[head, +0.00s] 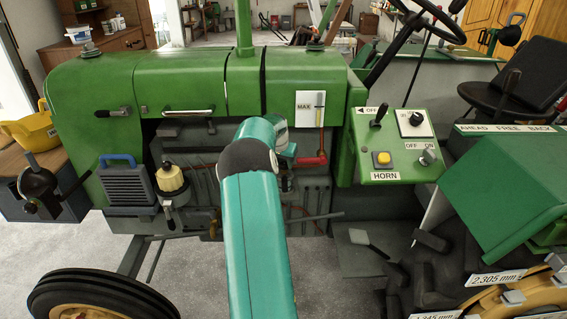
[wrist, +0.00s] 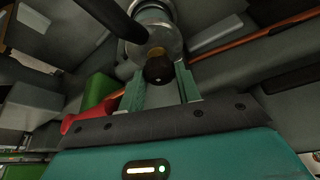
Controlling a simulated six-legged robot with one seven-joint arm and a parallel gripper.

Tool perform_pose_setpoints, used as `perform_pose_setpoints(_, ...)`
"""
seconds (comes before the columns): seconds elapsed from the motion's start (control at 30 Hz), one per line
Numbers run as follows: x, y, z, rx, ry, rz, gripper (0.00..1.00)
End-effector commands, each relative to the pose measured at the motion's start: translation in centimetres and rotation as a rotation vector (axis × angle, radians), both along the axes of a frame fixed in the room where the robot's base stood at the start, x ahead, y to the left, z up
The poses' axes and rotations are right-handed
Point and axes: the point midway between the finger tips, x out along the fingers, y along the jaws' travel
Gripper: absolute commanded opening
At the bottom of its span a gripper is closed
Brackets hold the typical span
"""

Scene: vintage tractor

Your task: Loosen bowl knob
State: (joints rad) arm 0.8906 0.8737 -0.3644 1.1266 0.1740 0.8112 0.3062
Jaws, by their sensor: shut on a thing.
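In the wrist view, a small dark round knob (wrist: 159,70) sits between the two green fingers of my gripper (wrist: 161,80). My gripper is shut on this knob. Just beyond it is a round grey metal fitting (wrist: 150,36) with an amber-brown patch, which looks like the bowl. In the head view, my teal arm reaches over the tractor's engine side and hides my gripper and most of the knob area.
A red lever (head: 312,161) hangs below the MAX plate; its red end (wrist: 88,117) lies left of my fingers in the wrist view. A dark rod (wrist: 112,18) crosses above. A yellow-topped filter (head: 171,178) and the green control panel (head: 391,145) flank my arm.

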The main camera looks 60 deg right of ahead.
Motion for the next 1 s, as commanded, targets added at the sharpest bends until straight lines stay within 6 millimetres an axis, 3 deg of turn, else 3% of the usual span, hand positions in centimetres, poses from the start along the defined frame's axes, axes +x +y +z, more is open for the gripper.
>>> perform_pose_setpoints(0.03,0.00,0.03,-0.10,0.002,0.001,0.000,0.37)
perform_pose_setpoints(0.13,0.00,0.03,-0.10,0.002,0.001,0.000,0.55)
perform_pose_setpoints(0.67,-0.19,-0.04,-0.08,0.002,0.004,-0.033,0.55)
perform_pose_setpoints(1.0,0.06,-0.07,-0.12,-0.001,0.007,-0.317,0.55)
